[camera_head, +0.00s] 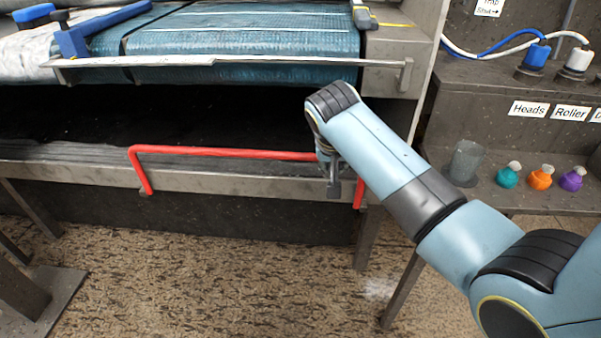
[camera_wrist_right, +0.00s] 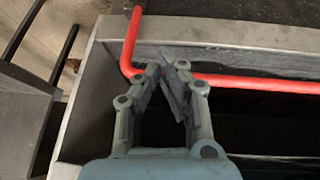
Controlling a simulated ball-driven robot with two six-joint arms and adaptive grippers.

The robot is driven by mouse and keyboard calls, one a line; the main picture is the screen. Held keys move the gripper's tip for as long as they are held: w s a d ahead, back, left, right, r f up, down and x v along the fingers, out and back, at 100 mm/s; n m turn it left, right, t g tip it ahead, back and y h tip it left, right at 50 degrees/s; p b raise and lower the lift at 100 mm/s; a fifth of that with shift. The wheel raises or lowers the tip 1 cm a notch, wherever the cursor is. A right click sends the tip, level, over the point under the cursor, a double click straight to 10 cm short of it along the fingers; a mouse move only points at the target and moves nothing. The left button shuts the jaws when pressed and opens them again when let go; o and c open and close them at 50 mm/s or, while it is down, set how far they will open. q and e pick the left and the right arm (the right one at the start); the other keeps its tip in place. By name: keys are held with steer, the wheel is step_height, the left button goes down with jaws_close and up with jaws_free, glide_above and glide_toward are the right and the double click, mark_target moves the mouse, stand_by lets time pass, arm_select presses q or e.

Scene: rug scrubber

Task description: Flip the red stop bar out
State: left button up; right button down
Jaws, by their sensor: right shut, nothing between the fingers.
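The red stop bar (camera_head: 235,153) runs along the front of the steel machine frame, with a bent leg at each end. Its long part lies level with, or just above, the frame's front rail (camera_head: 230,185). My right gripper (camera_head: 334,188) is at the bar's right end, fingers pointing down and partly covering it. In the right wrist view, the closed, empty fingertips (camera_wrist_right: 164,66) are beside the bent corner of the bar (camera_wrist_right: 250,84). I cannot tell whether they touch it. My left gripper is not in view.
A blue rug roller (camera_head: 240,40) and a thin steel rod (camera_head: 290,62) are above the bar. The speckled floor in front is open.

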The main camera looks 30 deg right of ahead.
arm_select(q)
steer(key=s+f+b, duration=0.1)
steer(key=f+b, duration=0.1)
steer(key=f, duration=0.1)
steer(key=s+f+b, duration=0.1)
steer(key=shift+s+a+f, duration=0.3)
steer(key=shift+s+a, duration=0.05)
arm_select(e)
steer(key=w+a+r+t, duration=0.1)
steer(key=w+r+t, duration=0.1)
steer(key=w+r, duration=0.3)
steer(key=w, duration=0.3)
steer(key=shift+r, duration=0.3)
steer(key=b+x, duration=0.3)
steer(key=x, duration=0.3)
steer(key=shift+s+a+f, duration=0.15)
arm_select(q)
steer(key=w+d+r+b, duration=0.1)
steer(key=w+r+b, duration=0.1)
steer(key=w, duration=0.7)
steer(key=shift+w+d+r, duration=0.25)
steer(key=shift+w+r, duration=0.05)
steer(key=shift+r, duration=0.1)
arm_select(e)
steer(key=x, duration=0.4)
steer(key=shift+w, duration=0.25)
